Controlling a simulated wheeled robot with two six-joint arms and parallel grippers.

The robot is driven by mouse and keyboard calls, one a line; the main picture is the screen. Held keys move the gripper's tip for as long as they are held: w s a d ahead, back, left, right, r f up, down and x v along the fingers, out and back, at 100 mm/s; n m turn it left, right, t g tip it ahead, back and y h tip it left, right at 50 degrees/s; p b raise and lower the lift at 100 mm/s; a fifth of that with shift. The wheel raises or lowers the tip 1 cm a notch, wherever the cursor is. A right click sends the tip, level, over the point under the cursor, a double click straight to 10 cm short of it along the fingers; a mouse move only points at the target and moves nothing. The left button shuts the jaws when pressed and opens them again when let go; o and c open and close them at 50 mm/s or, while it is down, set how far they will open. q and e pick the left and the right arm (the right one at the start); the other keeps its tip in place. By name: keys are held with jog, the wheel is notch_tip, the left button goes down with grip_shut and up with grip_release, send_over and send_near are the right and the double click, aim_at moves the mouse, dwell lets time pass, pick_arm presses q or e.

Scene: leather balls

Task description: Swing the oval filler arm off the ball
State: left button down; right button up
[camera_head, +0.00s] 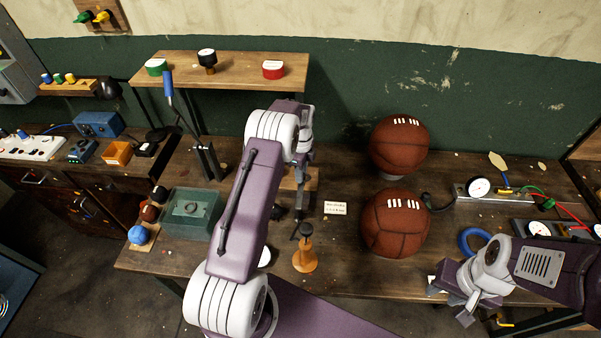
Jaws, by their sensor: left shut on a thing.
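Two brown laced balls stand on the bench, a rear ball (400,146) and a front ball (397,224). A short black arm with a rounded end (428,202) reaches from a gauge block (479,188) to the right side of the front ball; I cannot tell whether it touches. I cannot make out for certain which part is the oval filler arm. My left gripper (300,194) points down left of the balls, shut on a dark thing that its own arm mostly hides. My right gripper (452,301) looks open and empty at the bench's front edge.
An orange stand (305,257) with a black top is just below my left gripper. A raised shelf (225,72) and a teal box (187,214) are to the left. A blue ring (464,241) lies near my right gripper. A white label (335,208) lies on bare bench.

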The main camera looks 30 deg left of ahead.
pick_arm(q)
jog(key=shift+w+r, duration=0.15)
jog(key=c, duration=1.1)
grip_release()
jog(key=shift+c, duration=0.2)
notch_tip(320, 180, up, 8)
jog(key=shift+d+f+b, duration=0.1)
jog(key=shift+b, duration=1)
jog(key=shift+r, duration=0.55)
